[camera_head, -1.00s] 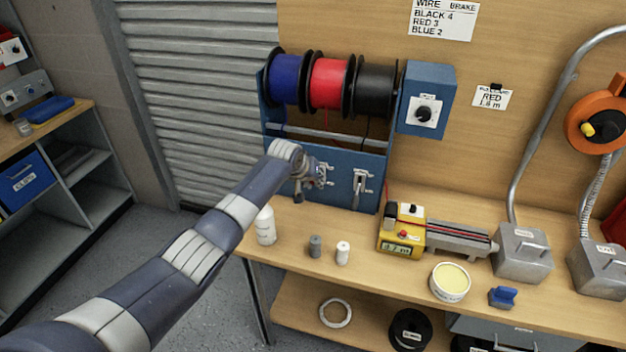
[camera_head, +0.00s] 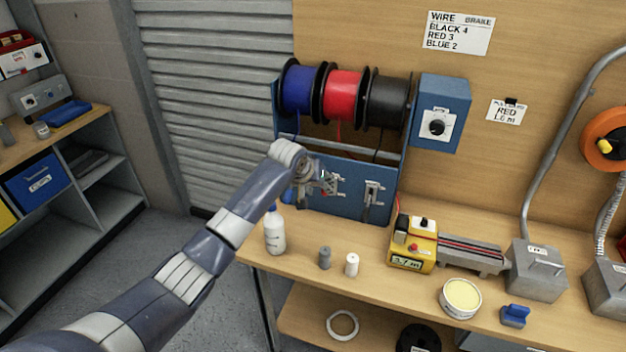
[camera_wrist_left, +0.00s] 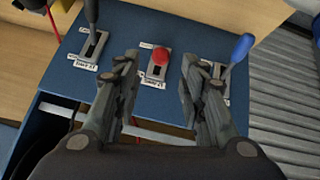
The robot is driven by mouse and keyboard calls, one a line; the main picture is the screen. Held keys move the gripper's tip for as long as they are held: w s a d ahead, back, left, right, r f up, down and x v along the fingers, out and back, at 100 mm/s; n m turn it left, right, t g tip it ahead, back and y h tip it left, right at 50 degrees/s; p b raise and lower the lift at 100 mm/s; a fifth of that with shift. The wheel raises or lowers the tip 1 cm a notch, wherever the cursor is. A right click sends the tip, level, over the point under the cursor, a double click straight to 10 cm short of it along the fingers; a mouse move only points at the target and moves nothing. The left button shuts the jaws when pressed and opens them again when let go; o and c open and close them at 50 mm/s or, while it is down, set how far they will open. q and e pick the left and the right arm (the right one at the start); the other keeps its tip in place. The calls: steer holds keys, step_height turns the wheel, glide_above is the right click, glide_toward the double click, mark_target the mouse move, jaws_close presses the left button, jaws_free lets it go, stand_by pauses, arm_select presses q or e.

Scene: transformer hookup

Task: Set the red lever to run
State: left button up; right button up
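The red lever (camera_wrist_left: 160,55) shows in the left wrist view as a red knob at the middle slot of the blue panel (camera_wrist_left: 60,85). Small white labels sit at the slot's ends, too small to read. My left gripper (camera_wrist_left: 157,78) is open, one finger on each side of the red knob, with gaps that look clear. A black lever (camera_wrist_left: 91,14) and a blue lever (camera_wrist_left: 239,50) flank the red one. My right gripper is not in view.
Blue, red and black wire spools (camera_head: 345,97) hang above the panel. A white bottle (camera_head: 275,232), a grey cap (camera_head: 325,257) and a white cap (camera_head: 352,264) stand on the bench below my left arm. A yellow meter (camera_head: 413,245) stands right of them.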

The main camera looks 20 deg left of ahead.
arm_select(q)
steer(key=v, duration=0.6)
stand_by(0.3)
